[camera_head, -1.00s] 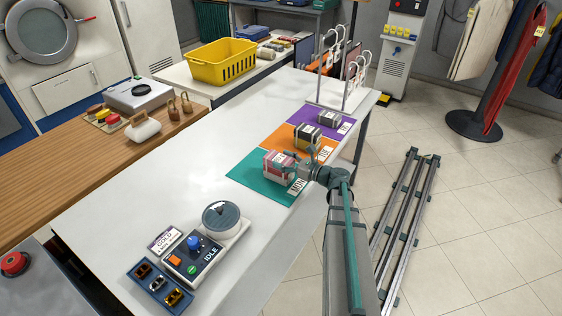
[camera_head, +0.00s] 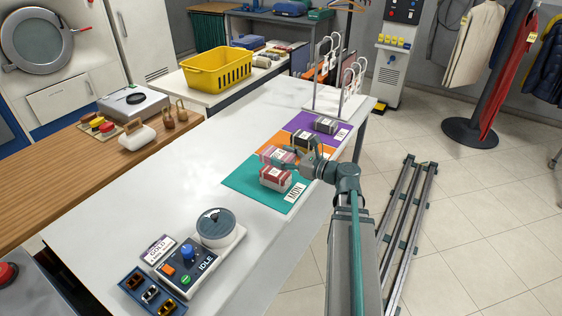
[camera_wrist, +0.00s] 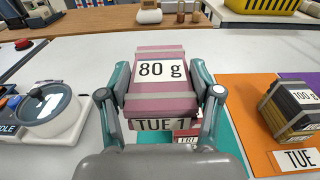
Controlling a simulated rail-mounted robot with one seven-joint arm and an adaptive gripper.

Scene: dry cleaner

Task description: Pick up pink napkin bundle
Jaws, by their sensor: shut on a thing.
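The pink napkin bundle (camera_wrist: 160,85) is held between the two fingers of my gripper (camera_wrist: 160,100) in the wrist view. It has grey bands, an "80 g" label and a "TUE" tag. In the head view the pink bundle (camera_head: 268,153) shows partly behind my gripper (camera_head: 284,160), seemingly raised above the table. A dark red bundle (camera_head: 275,178) sits on the teal MON mat (camera_head: 240,182). In the wrist view a red piece with a "FRI" tag (camera_wrist: 187,138) shows below the pink bundle, mostly hidden.
A dark bundle marked "100 g" (camera_wrist: 296,105) sits on the orange TUE mat (camera_wrist: 245,90). A grey bundle (camera_head: 325,125) is on the purple mat (camera_head: 303,122). The white table's left half is mostly clear.

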